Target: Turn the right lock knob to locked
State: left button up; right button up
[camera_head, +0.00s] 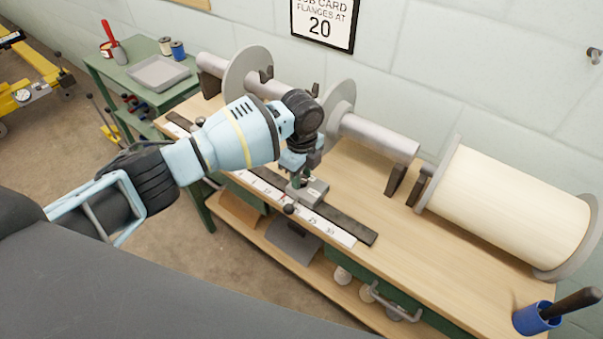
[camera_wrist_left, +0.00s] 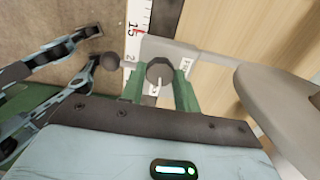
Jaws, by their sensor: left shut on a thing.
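A grey block (camera_head: 314,190) sits on the ruled rail in the head view; it also shows in the wrist view (camera_wrist_left: 205,57). A dark round knob (camera_wrist_left: 158,70) with a white pointer line stands on the block. The line points toward the bottom of the wrist view. Small labels (camera_wrist_left: 183,68) beside the knob are too blurred to read. My left gripper (camera_head: 299,179) is lowered over the block, and its green fingers (camera_wrist_left: 159,80) are shut on the knob's two sides. In the head view the gripper hides the knob. My right gripper is not in view.
A black ball handle (camera_head: 289,209) sticks out from the block's front. Behind is a shaft with grey flanges (camera_head: 340,105); a large cream spool (camera_head: 510,205) lies at right. A blue cup (camera_head: 535,317) stands at the bench's near right. Bare bench (camera_head: 400,255) lies right of the rail.

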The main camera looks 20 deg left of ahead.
aim_at(302, 179)
pick_arm(q)
jog(key=shift+m, duration=1)
jog(key=o, duration=1)
jog(key=shift+r, duration=0.1)
jog(key=shift+r, duration=0.35)
notch_tip(302, 179, up, 7)
